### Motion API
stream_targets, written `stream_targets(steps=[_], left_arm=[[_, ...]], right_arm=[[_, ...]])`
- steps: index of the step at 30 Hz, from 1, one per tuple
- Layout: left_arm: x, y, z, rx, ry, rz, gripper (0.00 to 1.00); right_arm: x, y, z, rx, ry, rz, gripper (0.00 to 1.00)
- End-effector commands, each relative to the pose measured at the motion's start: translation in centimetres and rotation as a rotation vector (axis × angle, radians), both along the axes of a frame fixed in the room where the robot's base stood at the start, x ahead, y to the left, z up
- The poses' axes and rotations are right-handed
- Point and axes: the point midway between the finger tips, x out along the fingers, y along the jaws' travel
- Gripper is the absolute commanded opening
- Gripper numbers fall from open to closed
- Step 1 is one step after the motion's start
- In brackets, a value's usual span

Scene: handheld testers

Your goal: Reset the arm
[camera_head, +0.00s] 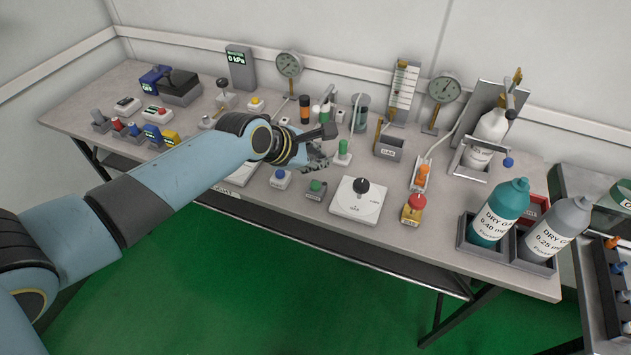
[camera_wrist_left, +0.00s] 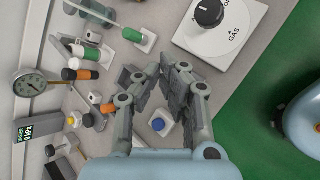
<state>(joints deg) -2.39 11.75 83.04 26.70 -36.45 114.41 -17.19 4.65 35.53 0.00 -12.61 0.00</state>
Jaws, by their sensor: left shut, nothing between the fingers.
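My left arm reaches in from the left in the head view, and its gripper (camera_head: 318,158) hangs over the middle of the bench. In the left wrist view the gripper (camera_wrist_left: 176,72) has its fingers together with nothing between them. A blue-button box (camera_wrist_left: 158,124) lies below the fingers in that view; it also shows in the head view (camera_head: 281,177). A white plate with a black knob (camera_wrist_left: 212,25), marked GAS, is beyond the fingertips; the head view shows it (camera_head: 357,200) right of the gripper. My right gripper is not in view.
The bench (camera_head: 320,225) is crowded with small testers. Dial gauges (camera_head: 289,66) and a kPa display (camera_head: 240,66) stand along the back. A teal gas bottle (camera_head: 500,212) and a grey one (camera_head: 556,228) stand at the right end. The green floor in front is clear.

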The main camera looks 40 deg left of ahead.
Motion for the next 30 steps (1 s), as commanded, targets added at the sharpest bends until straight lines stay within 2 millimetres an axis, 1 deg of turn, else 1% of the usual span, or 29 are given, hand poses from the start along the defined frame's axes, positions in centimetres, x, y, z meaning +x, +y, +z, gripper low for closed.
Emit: stream_targets(steps=[12, 14, 16, 17, 20, 21, 23, 24, 27, 30], left_arm=[[0.0, 0.0, 0.0, 0.002, 0.0, -0.002, 0.0], [-0.3, -0.2, 0.1, 0.022, 0.002, -0.024, 0.0], [-1.3, -0.7, 0.3, 0.086, 0.008, -0.098, 0.0], [-1.9, -1.0, 0.5, 0.13, 0.013, -0.148, 0.0], [-5.2, -2.4, 1.6, 0.342, 0.032, -0.397, 0.0], [-6.8, -2.9, 2.2, 0.446, 0.042, -0.523, 0.0], [-9.6, -3.5, 3.3, 0.604, 0.058, -0.722, 0.0], [-11.2, -3.7, 4.1, 0.7, 0.067, -0.847, 0.0], [-14.6, -3.8, 5.9, 0.884, 0.089, -1.1, 0.0], [-17.2, -3.7, 7.5, 1.009, 0.107, -1.292, 0.0]], right_arm=[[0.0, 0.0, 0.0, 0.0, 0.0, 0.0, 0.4], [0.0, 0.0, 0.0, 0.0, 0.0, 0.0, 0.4], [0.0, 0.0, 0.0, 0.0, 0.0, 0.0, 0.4], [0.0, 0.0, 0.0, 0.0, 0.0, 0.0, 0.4], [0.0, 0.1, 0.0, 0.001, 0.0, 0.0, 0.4], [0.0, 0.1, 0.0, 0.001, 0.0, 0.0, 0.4], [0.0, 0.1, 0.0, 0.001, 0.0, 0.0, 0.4], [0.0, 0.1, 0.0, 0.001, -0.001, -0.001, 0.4], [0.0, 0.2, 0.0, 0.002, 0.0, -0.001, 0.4], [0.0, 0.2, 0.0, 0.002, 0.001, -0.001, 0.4]])
